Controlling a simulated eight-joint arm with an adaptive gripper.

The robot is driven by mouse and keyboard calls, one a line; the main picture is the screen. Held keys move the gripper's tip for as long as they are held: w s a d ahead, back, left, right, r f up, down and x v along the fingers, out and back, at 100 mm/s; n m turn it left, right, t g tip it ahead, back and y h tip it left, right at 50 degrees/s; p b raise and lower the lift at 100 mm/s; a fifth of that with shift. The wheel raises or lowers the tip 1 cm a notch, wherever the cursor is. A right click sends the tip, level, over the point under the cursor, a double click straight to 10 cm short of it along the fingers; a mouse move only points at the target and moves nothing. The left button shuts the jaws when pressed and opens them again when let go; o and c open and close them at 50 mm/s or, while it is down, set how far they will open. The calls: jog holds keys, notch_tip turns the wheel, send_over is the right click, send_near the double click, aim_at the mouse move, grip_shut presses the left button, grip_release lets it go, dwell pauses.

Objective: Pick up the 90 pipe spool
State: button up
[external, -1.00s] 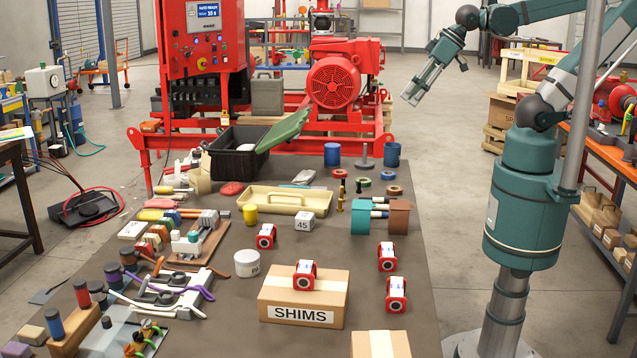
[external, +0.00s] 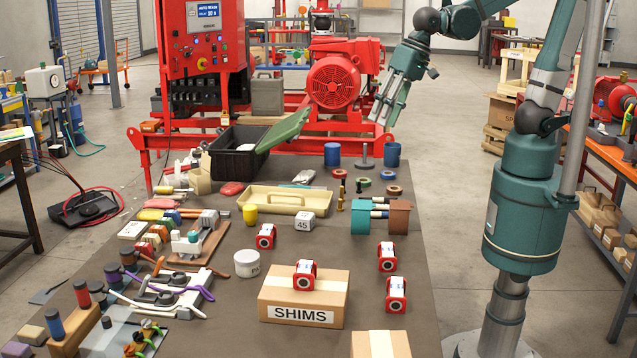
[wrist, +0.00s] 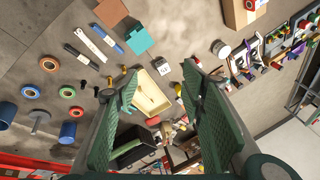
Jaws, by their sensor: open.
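Several red-ended pipe spools with white-blue labels are on the workbench (external: 350,345). One spool (external: 265,236) lies left of centre, one (external: 304,275) sits on the SHIMS box (external: 303,312), and two more, a rear one (external: 387,257) and a front one (external: 396,294), lie at right. Their label numbers are too small to read, so I cannot tell which is the 90. My gripper (external: 381,114) is open and empty, high beyond the far end of the bench, well away from the spools. In the wrist view its fingers (wrist: 160,75) stand wide apart.
A white block marked 45 (external: 303,222), a cream tray (external: 267,202) and a black crate (external: 236,158) with a green lid are mid-bench and behind. The red pump motor (external: 335,82) is behind my gripper.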

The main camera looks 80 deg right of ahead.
jog(key=w+a+f+m+g+b, duration=0.1)
jog(key=a+f+m, duration=0.1)
jog(key=a, duration=0.3)
jog(key=w+a+f+m, duration=0.1)
jog(key=a+f, duration=0.2)
jog(key=a, duration=0.2)
jog(key=m+g+h+b, duration=0.1)
jog(key=m+g+b, duration=0.15)
jog(key=m, duration=0.55)
send_over(397, 287)
jog(key=shift+g, duration=0.35)
jog(key=f, duration=2)
jog(key=shift+w+d, duration=0.2)
jog(key=shift+d, duration=0.15)
jog(key=shift+s+a+f+m, duration=0.2)
jog(key=shift+a+f+m, duration=0.05)
jog(key=shift+m, duration=0.05)
jog(key=shift+f, duration=1.3)
jog(key=shift+f, duration=0.1)
jog(key=shift+f+b, duration=0.3)
jog(key=shift+f, duration=2.2)
jog(key=shift+c, duration=0.7)
